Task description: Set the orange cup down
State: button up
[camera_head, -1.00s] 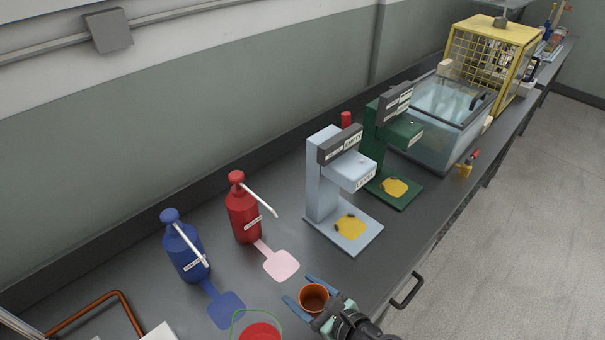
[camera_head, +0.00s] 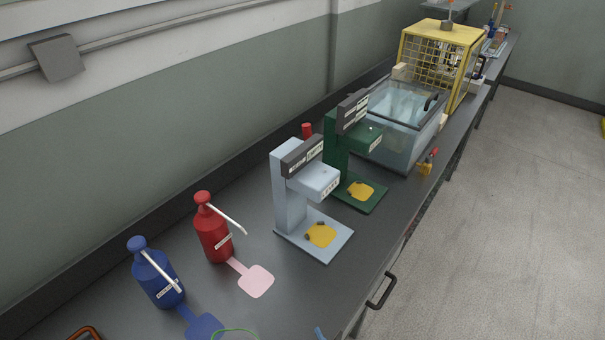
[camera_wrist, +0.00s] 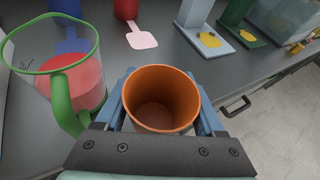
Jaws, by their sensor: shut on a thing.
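The orange cup (camera_wrist: 161,98) is upright between the two blue fingers of my gripper (camera_wrist: 163,100) in the wrist view. My gripper is shut on it, and the cup looks empty inside. In the head view only a blue fingertip (camera_head: 320,333) shows at the bottom edge, and the cup is out of that view. The dark counter (camera_head: 262,318) lies below. I cannot tell from the wrist view whether the cup's base touches it.
A clear jug with a green rim and handle (camera_wrist: 66,118), holding something red, stands close left of my gripper. A red pump bottle (camera_head: 213,232), a blue one (camera_head: 155,275), a pale blue machine (camera_head: 290,190) and a green machine (camera_head: 338,140) stand farther back.

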jog(key=s+m+h, duration=0.1)
jog(key=s+r+m+h+b, duration=0.1)
jog(key=s+m+h, duration=0.1)
jog(key=shift+s+a+t, duration=0.2)
jog(key=shift+t, duration=0.2)
jog(key=shift+s+a+r+m+h, duration=0.1)
jog(key=shift+s+r+m+h, duration=0.2)
jog(key=shift+r+m+h, duration=0.4)
jog(key=shift+f, duration=0.1)
